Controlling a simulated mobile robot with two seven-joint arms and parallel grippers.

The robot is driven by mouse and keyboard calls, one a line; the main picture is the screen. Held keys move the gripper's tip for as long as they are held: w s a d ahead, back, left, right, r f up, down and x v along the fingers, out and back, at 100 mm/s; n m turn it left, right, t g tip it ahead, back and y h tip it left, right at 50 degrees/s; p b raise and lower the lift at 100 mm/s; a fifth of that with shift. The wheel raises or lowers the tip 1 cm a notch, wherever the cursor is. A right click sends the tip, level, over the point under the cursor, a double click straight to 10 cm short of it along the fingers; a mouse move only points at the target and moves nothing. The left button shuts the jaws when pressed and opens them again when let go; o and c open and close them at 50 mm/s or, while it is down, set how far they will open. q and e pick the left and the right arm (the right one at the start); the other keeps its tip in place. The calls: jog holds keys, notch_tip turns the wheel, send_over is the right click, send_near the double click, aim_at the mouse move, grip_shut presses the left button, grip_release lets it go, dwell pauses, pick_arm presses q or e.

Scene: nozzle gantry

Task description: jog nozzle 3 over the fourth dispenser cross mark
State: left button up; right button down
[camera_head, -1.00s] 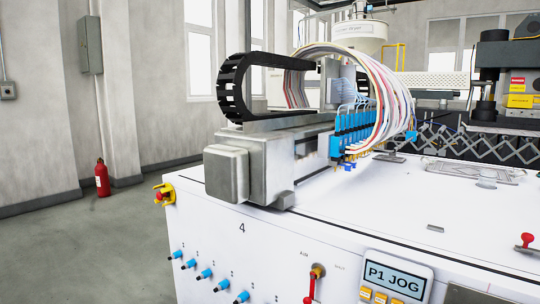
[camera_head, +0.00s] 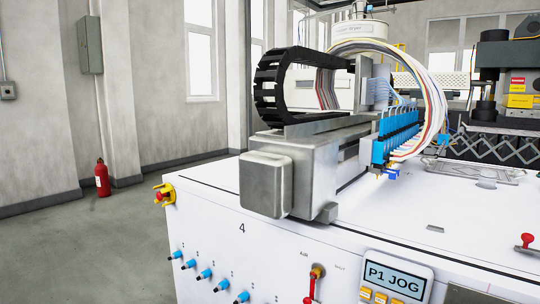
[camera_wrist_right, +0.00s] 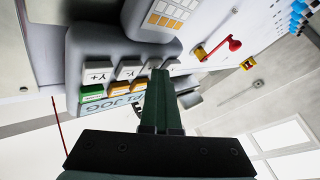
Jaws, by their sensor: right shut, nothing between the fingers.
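A row of blue nozzles (camera_head: 396,136) hangs on the gantry carriage above the white machine top. I cannot tell which one is nozzle 3, and no dispenser cross mark can be made out. The jog pendant (camera_head: 397,277) on the front edge reads "P1 JOG". In the right wrist view the pendant (camera_wrist_right: 74,62) shows white, orange and green buttons, some marked Y+ and Y-. My right gripper (camera_wrist_right: 159,73) is shut and empty, its dark green fingertips at the white buttons, right of the Y- one. Contact is unclear. My left gripper is in neither view.
The grey gantry beam (camera_head: 296,165) spans the left of the machine top, with a black cable chain (camera_head: 287,88) above. A red lever (camera_head: 317,278) sits left of the pendant, and another red-knobbed lever (camera_head: 527,240) lies to the right.

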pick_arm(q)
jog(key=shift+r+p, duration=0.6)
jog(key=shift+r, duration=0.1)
pick_arm(e)
jog(key=shift+s+a, duration=0.5)
jog(key=shift+s, duration=0.3)
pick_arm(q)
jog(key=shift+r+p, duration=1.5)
pick_arm(e)
jog(key=shift+s+a, duration=0.7)
jog(key=shift+s, duration=0.35)
jog(key=shift+s+a, duration=0.7)
jog(key=shift+s, duration=0.35)
